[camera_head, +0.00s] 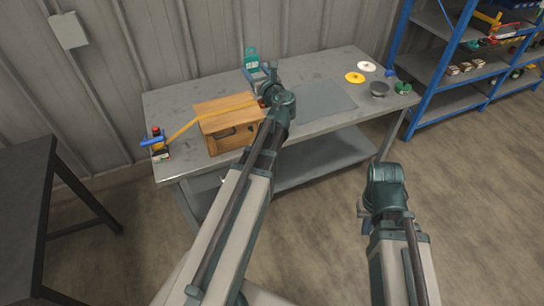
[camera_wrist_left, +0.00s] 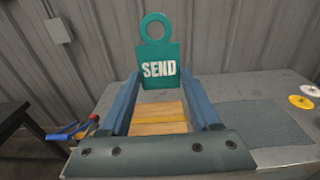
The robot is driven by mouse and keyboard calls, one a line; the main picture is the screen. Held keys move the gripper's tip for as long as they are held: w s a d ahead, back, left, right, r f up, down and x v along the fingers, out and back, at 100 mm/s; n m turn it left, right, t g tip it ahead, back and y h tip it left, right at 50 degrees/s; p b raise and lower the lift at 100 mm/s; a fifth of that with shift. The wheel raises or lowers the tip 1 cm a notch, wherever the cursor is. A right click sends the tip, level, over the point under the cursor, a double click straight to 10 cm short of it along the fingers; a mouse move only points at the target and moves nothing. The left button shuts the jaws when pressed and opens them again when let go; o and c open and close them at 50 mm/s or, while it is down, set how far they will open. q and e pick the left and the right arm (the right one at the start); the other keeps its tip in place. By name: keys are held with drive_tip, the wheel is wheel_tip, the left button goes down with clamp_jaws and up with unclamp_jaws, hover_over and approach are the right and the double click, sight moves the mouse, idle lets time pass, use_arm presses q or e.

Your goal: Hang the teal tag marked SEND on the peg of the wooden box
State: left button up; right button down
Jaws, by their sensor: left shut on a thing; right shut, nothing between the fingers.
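The teal tag (camera_head: 250,60) has a ring at its top. In the left wrist view the tag (camera_wrist_left: 159,54) stands upright, with white SEND lettering facing me. My left gripper (camera_wrist_left: 161,78) is shut on its lower part, holding it above the table toward the back; this gripper also shows in the head view (camera_head: 260,74). The wooden box (camera_head: 228,125) sits on the table's left half, with a dark opening in its front. Its top (camera_wrist_left: 157,112) shows between my left fingers. I cannot make out its peg. My right gripper (camera_head: 363,214) is shut and empty, in front of the table.
A grey mat (camera_head: 322,101) lies clear. Yellow (camera_head: 354,77) and white (camera_head: 367,66) discs lie at the right. A blue shelf (camera_head: 462,58) stands beyond.

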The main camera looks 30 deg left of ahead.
use_arm(q)
drive_tip(key=s+d+f+b, duration=0.1)
drive_tip(key=f+b, duration=1.4)
drive_tip(key=f, duration=0.3)
drive_tip(key=s+d+f+g+h+b, duration=0.1)
drive_tip(key=s+d+f+b, duration=0.1)
drive_tip(key=f+b, duration=1.4)
wheel_tip(320, 180, down, 2)
drive_tip(key=shift+d+f, duration=0.15)
drive_tip(key=shift+f, duration=0.05)
drive_tip(key=shift+w, duration=0.1)
drive_tip(key=shift+b+x, duration=0.7)
drive_tip(key=shift+x, duration=1.7)
drive_tip(key=shift+b+x, duration=0.35)
drive_tip(key=shift+x, duration=1.25)
drive_tip(key=shift+w+f, duration=0.1)
drive_tip(key=shift+w, duration=0.05)
drive_tip(key=shift+f+b, duration=0.25)
drive_tip(key=shift+b, duration=0.05)
drive_tip(key=o, duration=1.1)
drive_tip(key=shift+c, duration=0.2)
